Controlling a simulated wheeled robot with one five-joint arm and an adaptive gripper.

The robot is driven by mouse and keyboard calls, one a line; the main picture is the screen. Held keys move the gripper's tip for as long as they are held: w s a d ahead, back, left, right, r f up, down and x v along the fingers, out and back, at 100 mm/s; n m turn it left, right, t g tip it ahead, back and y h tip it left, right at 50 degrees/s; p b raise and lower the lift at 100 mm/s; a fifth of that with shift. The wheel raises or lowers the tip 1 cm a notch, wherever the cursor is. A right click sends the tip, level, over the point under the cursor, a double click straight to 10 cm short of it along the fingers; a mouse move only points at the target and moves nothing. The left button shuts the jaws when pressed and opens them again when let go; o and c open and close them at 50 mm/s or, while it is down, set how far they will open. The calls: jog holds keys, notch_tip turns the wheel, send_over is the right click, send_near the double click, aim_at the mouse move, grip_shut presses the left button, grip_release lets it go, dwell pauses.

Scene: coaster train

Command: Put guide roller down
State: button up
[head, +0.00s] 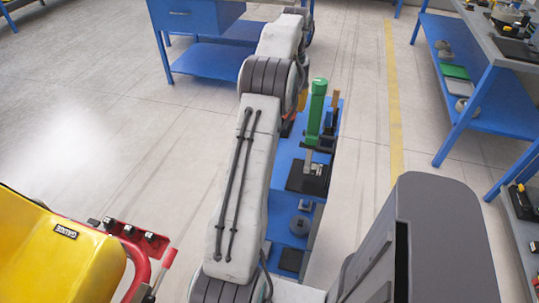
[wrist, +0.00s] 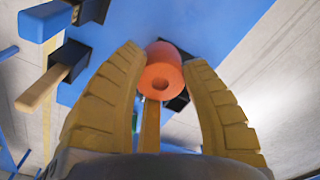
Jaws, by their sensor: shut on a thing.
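My gripper (wrist: 163,60) is shut on an orange-red guide roller (wrist: 161,78), a short cylinder with a dark hole in its end. The roller sits between the tips of the two ribbed yellow fingers, over a blue surface (wrist: 215,35). A dark patch (wrist: 178,101) shows just behind the roller. I cannot tell whether the roller touches the blue surface. In the head view my arm hides most of the gripper, and the roller cannot be made out clearly.
The blue bench (head: 283,158) beside my arm carries a green upright tool (head: 316,108) on a dark base and other dark parts. The wrist view shows a wooden-handled tool (wrist: 40,91) and a blue block (wrist: 45,21) at left. Blue shelving (head: 500,103) stands at right; open floor lies between.

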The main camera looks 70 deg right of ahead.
jog(key=shift+w+a+f+b, duration=0.15)
jog(key=shift+a+f, duration=0.1)
jog(key=shift+a, duration=0.2)
jog(key=shift+w+a+f+b, duration=0.15)
jog(key=shift+a+f, duration=0.1)
jog(key=shift+a, duration=0.15)
jog(key=shift+w+a+f+p, duration=0.3)
jog(key=shift+a+f, duration=0.55)
jog(key=shift+a, duration=0.6)
jog(key=shift+w+a+f+p, duration=0.25)
jog(key=shift+a+f, duration=0.65)
jog(key=shift+a, duration=0.5)
jog(key=shift+w+a+f+p, duration=0.25)
jog(key=shift+a+f, duration=0.6)
jog(key=shift+a, duration=0.6)
jog(key=shift+f+p, duration=0.95)
jog(key=shift+p, duration=0.05)
jog(key=shift+f+p, duration=0.6)
jog(key=shift+f, duration=0.5)
jog(key=o, duration=1.2)
jog(key=shift+f, duration=0.1)
